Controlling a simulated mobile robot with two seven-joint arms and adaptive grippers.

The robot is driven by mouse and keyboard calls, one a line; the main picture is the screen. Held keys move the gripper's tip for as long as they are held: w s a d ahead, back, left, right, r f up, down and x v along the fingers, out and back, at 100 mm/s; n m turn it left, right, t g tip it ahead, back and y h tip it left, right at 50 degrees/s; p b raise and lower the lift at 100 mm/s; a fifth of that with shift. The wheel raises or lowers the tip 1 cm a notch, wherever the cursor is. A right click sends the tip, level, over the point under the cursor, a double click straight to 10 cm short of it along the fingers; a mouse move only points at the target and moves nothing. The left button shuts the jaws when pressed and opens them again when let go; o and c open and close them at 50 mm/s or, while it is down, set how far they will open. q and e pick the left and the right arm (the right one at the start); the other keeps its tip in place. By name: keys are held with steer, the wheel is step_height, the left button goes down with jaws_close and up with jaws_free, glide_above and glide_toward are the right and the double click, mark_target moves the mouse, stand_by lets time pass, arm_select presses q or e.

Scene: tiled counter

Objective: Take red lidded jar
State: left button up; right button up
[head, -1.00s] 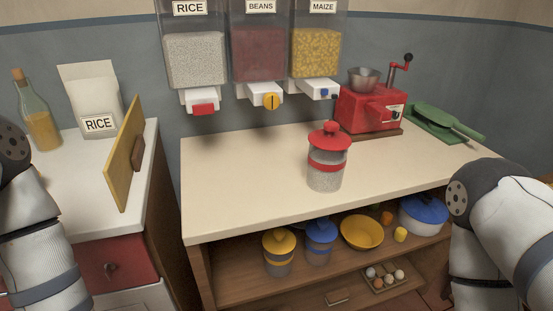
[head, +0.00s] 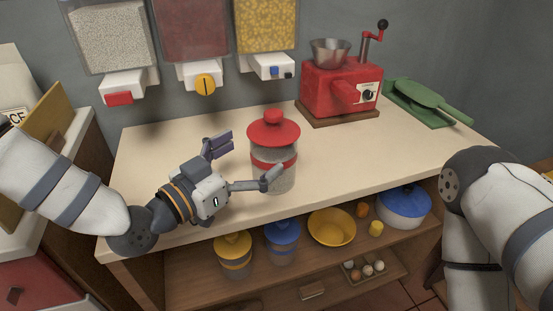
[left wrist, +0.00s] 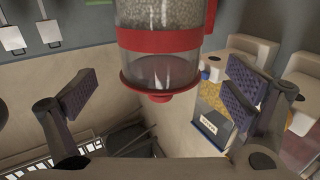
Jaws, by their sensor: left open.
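The red lidded jar (head: 275,158) stands upright on the counter, clear with pale grain inside, a red band and a red knobbed lid. My left gripper (head: 245,163) is open and empty just left of the jar, its fingers pointing toward it. One finger is on the jar's far-left side and the other reaches in front of it; contact cannot be told. In the left wrist view the jar (left wrist: 160,14) appears inverted, ahead of and between the spread fingertips of the gripper (left wrist: 158,95). My right arm shows at the right, but its gripper is out of view.
A red grinder (head: 340,88) stands behind right on the counter (head: 380,160), with a green board (head: 428,102) beside it. Dispensers (head: 205,75) hang above the back edge. The shelf below holds a yellow-lidded jar (head: 234,255), a blue-lidded jar (head: 283,240) and a yellow bowl (head: 332,228).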

arm_select(q)
steer(key=x, duration=0.5)
steer(key=shift+w+d+f, duration=0.25)
steer(key=shift+f, duration=0.1)
steer(key=shift+w+d+r, duration=0.1)
steer(key=shift+w+d, duration=0.15)
steer(key=shift+w, duration=0.05)
steer(key=c, duration=1.6)
steer(key=shift+r, duration=0.15)
steer(key=c, duration=0.4)
steer(key=shift+r, duration=0.1)
steer(key=shift+c, duration=0.2)
